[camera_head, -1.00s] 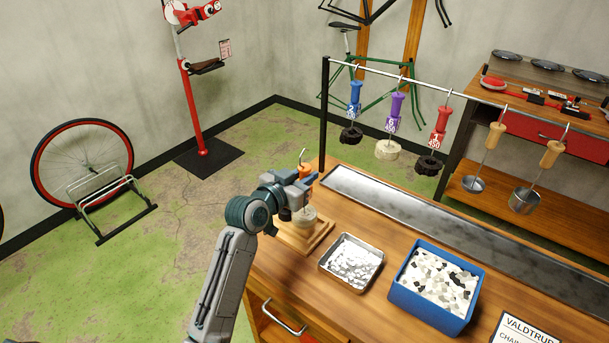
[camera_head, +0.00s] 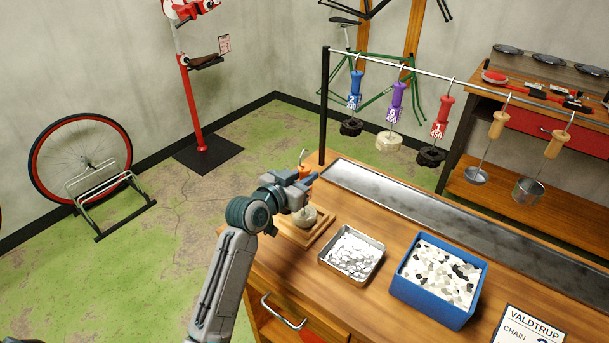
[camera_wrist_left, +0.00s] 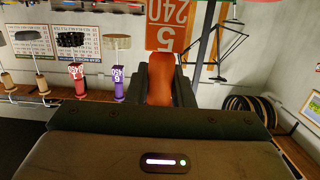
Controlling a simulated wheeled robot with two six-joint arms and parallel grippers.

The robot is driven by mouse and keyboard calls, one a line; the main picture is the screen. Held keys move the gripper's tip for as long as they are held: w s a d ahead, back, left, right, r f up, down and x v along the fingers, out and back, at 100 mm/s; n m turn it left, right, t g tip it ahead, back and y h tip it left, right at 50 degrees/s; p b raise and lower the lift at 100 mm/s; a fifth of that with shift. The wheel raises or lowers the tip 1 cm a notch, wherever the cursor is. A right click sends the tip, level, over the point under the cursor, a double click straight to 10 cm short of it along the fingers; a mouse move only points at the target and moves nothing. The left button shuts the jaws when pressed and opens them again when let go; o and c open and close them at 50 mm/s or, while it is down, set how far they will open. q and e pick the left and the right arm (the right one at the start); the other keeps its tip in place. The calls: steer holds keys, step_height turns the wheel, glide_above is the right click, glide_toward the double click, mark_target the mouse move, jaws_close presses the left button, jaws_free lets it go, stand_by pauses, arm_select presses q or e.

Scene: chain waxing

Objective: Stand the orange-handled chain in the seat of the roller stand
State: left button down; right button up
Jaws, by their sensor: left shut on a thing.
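My left gripper (camera_head: 308,180) is shut on the orange handle (camera_head: 304,169) of the chain, whose metal hook points up. The handle also shows between the fingers in the left wrist view (camera_wrist_left: 161,78), with an orange tag (camera_wrist_left: 168,25) reading 240 and 5. The pale coiled chain (camera_head: 304,216) hangs below the gripper, at the wooden roller stand (camera_head: 318,234) on the bench's left end. The gripper and wrist hide part of the stand and its seat. I cannot tell whether the chain touches the seat. My right gripper is in neither view.
A metal tray (camera_head: 352,255) of pale pieces and a blue bin (camera_head: 434,282) stand right of the stand. A rail (camera_head: 425,72) behind carries blue, purple and red-handled chains and wooden-handled cups. Its black post (camera_head: 324,105) rises close behind the gripper. A metal trough (camera_head: 420,207) runs along the bench.

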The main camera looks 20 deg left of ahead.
arm_select(q)
steer(key=shift+r, duration=0.1)
steer(key=c, duration=1.2)
jaws_free()
steer(key=shift+s, duration=0.15)
